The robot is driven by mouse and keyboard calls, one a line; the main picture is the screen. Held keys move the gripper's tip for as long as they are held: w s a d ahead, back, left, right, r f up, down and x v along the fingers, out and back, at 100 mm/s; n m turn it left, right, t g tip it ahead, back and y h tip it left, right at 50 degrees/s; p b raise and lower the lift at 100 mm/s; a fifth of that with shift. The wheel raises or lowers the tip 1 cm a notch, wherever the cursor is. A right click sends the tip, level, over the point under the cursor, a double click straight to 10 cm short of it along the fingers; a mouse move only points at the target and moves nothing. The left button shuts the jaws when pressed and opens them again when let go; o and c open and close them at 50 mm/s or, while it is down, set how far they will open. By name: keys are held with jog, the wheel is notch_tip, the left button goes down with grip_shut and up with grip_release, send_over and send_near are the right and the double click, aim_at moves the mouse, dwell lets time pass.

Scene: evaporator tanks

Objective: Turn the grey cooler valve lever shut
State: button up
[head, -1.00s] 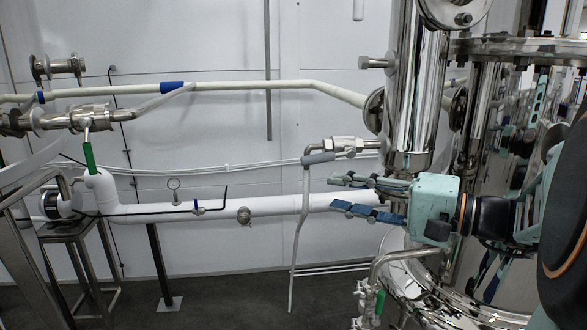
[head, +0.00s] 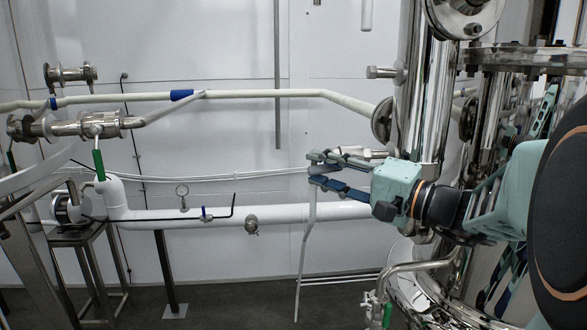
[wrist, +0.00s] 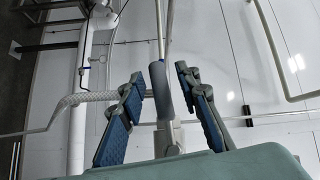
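The grey valve lever shows in the wrist view as a grey sleeve (wrist: 160,92) between the two blue-padded fingers of my gripper (wrist: 160,75). A gap shows on each side of it, so the gripper is open and not closed on it. A metal valve body (wrist: 167,138) is at the sleeve's lower end. In the head view my gripper (head: 312,168) points left at the lever, in front of the white wall. Its fingers hide most of the sleeve there. The metal valve fitting (head: 375,153) shows just behind them.
A shiny steel column (head: 420,100) and tank stand close on the right, beside my arm. A thick white pipe (head: 280,215) runs along the wall below the gripper. Green-handled valves show at the left (head: 99,165) and lower right (head: 388,315). A thin pipe (head: 304,255) hangs below the fingers.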

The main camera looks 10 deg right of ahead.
jog(key=shift+w+a, duration=0.1)
jog(key=shift+w, duration=0.05)
jog(key=shift+c, duration=0.2)
grip_shut()
jog(key=shift+f, duration=0.1)
